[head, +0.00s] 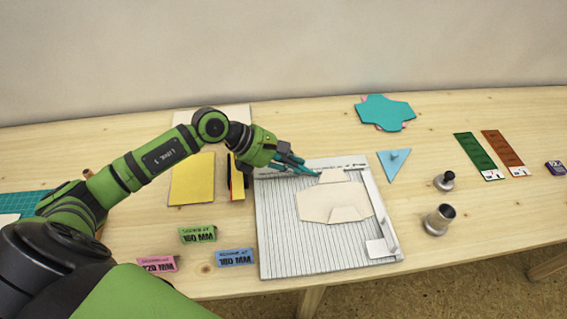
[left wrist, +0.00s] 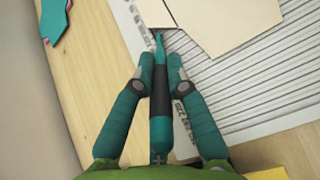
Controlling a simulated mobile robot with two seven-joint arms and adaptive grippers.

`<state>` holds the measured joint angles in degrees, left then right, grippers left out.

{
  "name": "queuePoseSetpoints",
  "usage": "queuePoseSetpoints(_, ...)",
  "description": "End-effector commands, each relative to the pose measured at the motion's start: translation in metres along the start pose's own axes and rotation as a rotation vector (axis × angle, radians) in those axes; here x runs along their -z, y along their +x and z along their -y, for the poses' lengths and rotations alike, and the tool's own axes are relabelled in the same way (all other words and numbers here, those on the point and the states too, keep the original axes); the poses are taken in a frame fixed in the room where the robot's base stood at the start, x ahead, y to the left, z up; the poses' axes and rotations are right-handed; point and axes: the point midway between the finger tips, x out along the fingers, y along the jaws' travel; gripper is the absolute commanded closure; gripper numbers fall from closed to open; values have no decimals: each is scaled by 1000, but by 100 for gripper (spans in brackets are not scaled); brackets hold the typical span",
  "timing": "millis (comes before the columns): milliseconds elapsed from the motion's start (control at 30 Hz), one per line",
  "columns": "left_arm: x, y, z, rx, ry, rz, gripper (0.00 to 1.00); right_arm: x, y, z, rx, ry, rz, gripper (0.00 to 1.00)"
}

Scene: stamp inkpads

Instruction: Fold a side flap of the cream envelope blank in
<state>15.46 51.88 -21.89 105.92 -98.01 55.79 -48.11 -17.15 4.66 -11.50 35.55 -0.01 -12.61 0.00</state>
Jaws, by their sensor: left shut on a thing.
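The cream envelope blank (head: 318,205) lies on the white grooved scoring board (head: 275,250). A flap (head: 349,214) at its lower edge lies inward over the body, and a top flap (head: 333,176) points toward the board's back edge. My left gripper (head: 287,160) is shut on a slim teal tool with a dark grip (left wrist: 159,105). The tool's tip is close to the blank's top flap; I cannot tell whether it touches. In the left wrist view the blank (left wrist: 222,18) shows at the top, beyond the tip. My right gripper is not in view.
Yellow sheets (head: 192,180) lie left of the board. A blue triangle (head: 393,164), a metal cup (head: 438,219) and a small stamp (head: 444,181) are to the right. A teal blank (head: 386,111) lies behind.

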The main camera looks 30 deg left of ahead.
Motion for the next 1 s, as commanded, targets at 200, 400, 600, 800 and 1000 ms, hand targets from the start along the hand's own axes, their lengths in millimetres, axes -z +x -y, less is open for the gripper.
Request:
queuePoseSetpoints(200, -10, 12, -2, 1, 0, 1, 100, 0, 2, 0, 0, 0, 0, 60)
queuePoseSetpoints(400, -20, 12, -3, 0, 3, -2, 100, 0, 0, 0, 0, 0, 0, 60)
queuePoseSetpoints(600, -30, 5, 5, 1, 3, -1, 100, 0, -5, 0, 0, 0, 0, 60)
queuePoseSetpoints(800, -35, 3, 18, 2, 2, -2, 100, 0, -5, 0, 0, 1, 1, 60)
queuePoseSetpoints(1000, -35, 6, 30, 2, 2, -2, 100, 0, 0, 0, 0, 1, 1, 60)
